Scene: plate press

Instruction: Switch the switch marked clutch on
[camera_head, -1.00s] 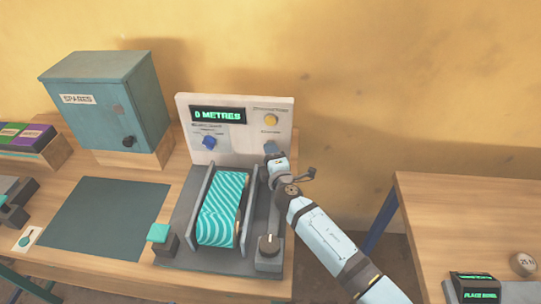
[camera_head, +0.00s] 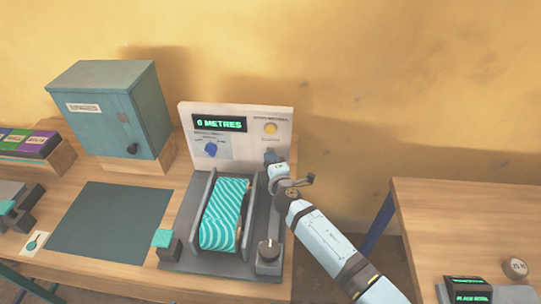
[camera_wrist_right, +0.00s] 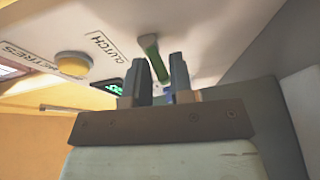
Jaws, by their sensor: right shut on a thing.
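The clutch switch lever (camera_wrist_right: 152,54) is green and stands out from the pale panel in the right wrist view, beside the printed word CLUTCH (camera_wrist_right: 101,45). My right gripper (camera_wrist_right: 166,72) is shut on this lever, with a finger on either side of it. In the head view, my right gripper (camera_head: 271,159) is at the lower right of the white panel (camera_head: 262,151), and the switch is mostly hidden by it. The lever's on or off position cannot be told. My left gripper is not in view.
The panel carries a 0 METRES display (camera_head: 219,123), a blue knob (camera_head: 211,149) and a yellow button (camera_head: 270,128). Below it is a teal striped roll (camera_head: 222,214). A blue cabinet (camera_head: 105,105) stands left. A second table (camera_head: 465,220) is at the right.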

